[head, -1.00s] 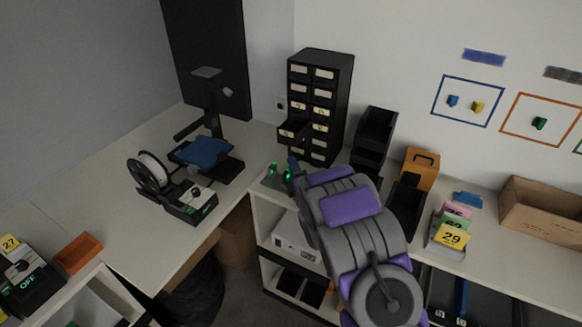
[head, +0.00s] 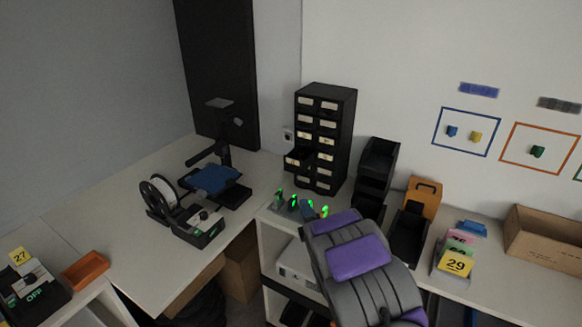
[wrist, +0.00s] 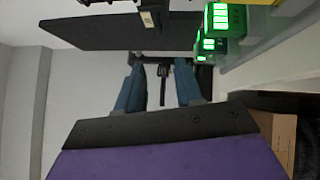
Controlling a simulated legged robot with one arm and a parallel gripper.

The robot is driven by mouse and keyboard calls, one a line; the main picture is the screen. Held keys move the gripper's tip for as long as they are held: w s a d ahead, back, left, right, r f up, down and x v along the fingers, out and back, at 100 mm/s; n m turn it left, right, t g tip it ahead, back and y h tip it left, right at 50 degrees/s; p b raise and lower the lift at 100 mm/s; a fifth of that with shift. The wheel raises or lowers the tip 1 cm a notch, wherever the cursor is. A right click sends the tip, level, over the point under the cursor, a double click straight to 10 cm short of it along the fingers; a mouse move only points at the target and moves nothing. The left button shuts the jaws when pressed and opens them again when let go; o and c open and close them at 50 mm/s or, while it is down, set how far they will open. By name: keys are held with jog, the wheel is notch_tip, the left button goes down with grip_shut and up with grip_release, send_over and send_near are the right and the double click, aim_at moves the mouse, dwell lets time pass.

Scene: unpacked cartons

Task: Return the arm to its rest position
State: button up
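My arm, grey with purple pads, is folded at the lower middle of the head view. My gripper is hidden behind the arm there. In the wrist view my gripper (wrist: 160,78) shows two blue-grey fingers standing well apart. I see nothing held between them; a dark upright shape shows in the gap, seemingly background. Several small devices with green lit displays (head: 293,203) stand on the bench just beyond the arm. They also show at the upper right of the wrist view (wrist: 213,30), beside the fingers.
A drawer cabinet (head: 324,135) with one drawer pulled out stands behind the arm. Black bins (head: 378,165), an orange box (head: 424,195), a yellow "29" card (head: 456,263) and a carton (head: 545,235) line the right bench. A printer-like machine (head: 215,180) stands on the left bench.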

jog(key=s+d+r+m+g+h, duration=0.2)
jog(key=s+d+m+g+h, duration=0.1)
jog(key=s+d+m+g, duration=0.25)
jog(key=s+d+r+m+g+h, duration=0.2)
jog(key=s+r+m+g, duration=0.15)
jog(key=s+m, duration=0.4)
jog(key=s+a+r+m+g, duration=0.2)
jog(key=s+m+g, duration=0.2)
jog(key=s, duration=1.6)
jog(key=s+a+r+m+g+y, duration=0.1)
jog(key=s+g, duration=0.7)
jog(key=s, duration=1.3)
jog(key=a+r+m, duration=0.1)
jog(key=a+m, duration=0.1)
jog(key=m, duration=0.1)
jog(key=shift+m+y, duration=0.3)
jog(key=shift+w+r, duration=0.1)
jog(key=shift+w, duration=0.05)
